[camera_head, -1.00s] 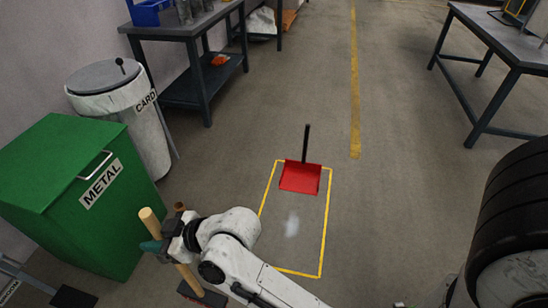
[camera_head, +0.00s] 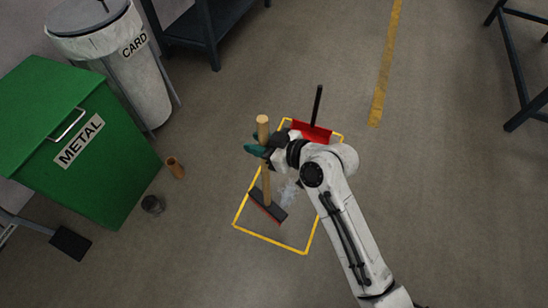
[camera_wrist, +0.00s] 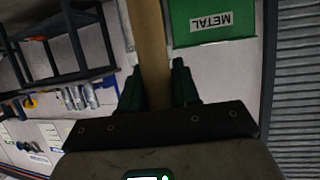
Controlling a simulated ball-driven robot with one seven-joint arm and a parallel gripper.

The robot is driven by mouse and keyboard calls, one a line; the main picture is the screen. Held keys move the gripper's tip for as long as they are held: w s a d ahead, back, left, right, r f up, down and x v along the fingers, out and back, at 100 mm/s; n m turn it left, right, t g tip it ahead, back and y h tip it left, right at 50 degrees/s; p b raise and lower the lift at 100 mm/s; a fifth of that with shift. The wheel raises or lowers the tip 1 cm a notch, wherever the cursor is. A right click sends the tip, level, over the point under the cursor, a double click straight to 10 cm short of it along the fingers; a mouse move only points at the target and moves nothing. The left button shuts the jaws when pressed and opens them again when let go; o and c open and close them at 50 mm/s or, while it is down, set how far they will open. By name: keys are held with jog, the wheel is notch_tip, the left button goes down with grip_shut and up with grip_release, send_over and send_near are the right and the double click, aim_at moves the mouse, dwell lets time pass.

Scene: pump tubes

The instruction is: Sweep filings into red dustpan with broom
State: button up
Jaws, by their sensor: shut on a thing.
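My gripper (camera_head: 262,149) is shut on the wooden handle of the broom (camera_head: 266,185), which stands nearly upright. The wrist view shows the handle (camera_wrist: 150,60) between my two green fingers (camera_wrist: 158,85). The broom's dark head (camera_head: 267,205) is at or close to the floor, inside the yellow-taped rectangle. The pale grey filings (camera_head: 289,192) lie just right of the broom head, partly hidden by my arm. The red dustpan (camera_head: 312,131) with its black handle lies at the far end of the rectangle, its near part hidden behind my arm.
A green METAL bin (camera_head: 75,140) and a white CARD bin (camera_head: 125,60) stand at the left.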

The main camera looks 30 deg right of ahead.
notch_tip(320, 180, down, 4)
jog(key=s+n+g+y, duration=0.2)
jog(key=n+y, duration=0.2)
jog(key=n+g+y+b, duration=0.2)
jog(key=n+g+b, duration=0.1)
jog(key=b, duration=0.1)
send_over(266, 177)
jog(key=s, duration=0.1)
jog(key=f, duration=0.5)
jog(key=shift+s, duration=0.2)
jog(key=shift+a, duration=0.1)
